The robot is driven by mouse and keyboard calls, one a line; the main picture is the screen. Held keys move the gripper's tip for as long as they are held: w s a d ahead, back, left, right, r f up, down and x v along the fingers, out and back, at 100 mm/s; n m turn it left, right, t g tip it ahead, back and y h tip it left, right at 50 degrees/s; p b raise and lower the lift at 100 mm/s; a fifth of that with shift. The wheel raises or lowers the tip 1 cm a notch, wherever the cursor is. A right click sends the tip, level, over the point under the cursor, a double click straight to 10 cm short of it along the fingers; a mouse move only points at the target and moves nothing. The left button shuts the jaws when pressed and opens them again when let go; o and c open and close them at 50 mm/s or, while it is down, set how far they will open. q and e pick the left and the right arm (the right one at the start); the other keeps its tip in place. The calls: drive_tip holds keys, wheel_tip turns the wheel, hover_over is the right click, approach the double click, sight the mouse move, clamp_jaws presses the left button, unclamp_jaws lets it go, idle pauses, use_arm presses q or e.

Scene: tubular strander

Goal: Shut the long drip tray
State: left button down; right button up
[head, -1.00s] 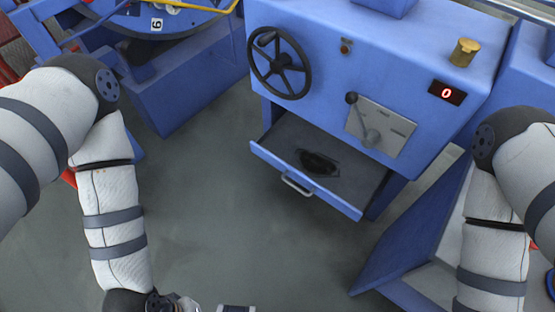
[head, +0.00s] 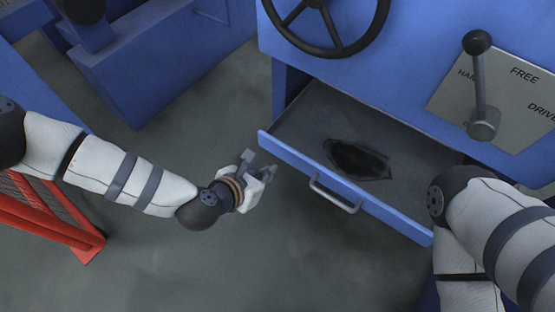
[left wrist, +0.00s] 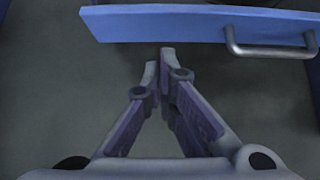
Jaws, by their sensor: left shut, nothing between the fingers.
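The long drip tray (head: 290,122) is a drawer pulled out of the blue machine, with a blue front panel, a grey floor and a dark oily patch (head: 357,160) in it. Its metal handle (head: 334,195) is on the front panel. My left gripper (head: 262,168) is shut and empty, just left of the tray's left front corner. In the left wrist view the shut fingertips (left wrist: 165,52) point at the tray's front panel (left wrist: 160,24), with the handle (left wrist: 270,48) to the right. I cannot tell whether they touch. My right gripper is out of view.
The machine's body carries a black handwheel (head: 325,25) and a lever (head: 480,90) on a plate above the tray. A red slatted frame (head: 50,215) stands at the left. The grey floor before the tray is clear.

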use_arm(q)
drive_tip(key=shift+w+d+f+b, duration=0.2)
drive_tip(key=shift+w+d, duration=0.25)
drive_tip(key=shift+w, duration=0.25)
drive_tip(key=shift+w+d+f+b, duration=0.1)
drive_tip(key=shift+w+d+b, duration=0.1)
drive_tip(key=shift+w+d, duration=0.45)
drive_tip(key=shift+w+d+f+b, duration=0.2)
drive_tip(key=shift+w+d, duration=0.1)
drive_tip(key=shift+w, duration=0.5)
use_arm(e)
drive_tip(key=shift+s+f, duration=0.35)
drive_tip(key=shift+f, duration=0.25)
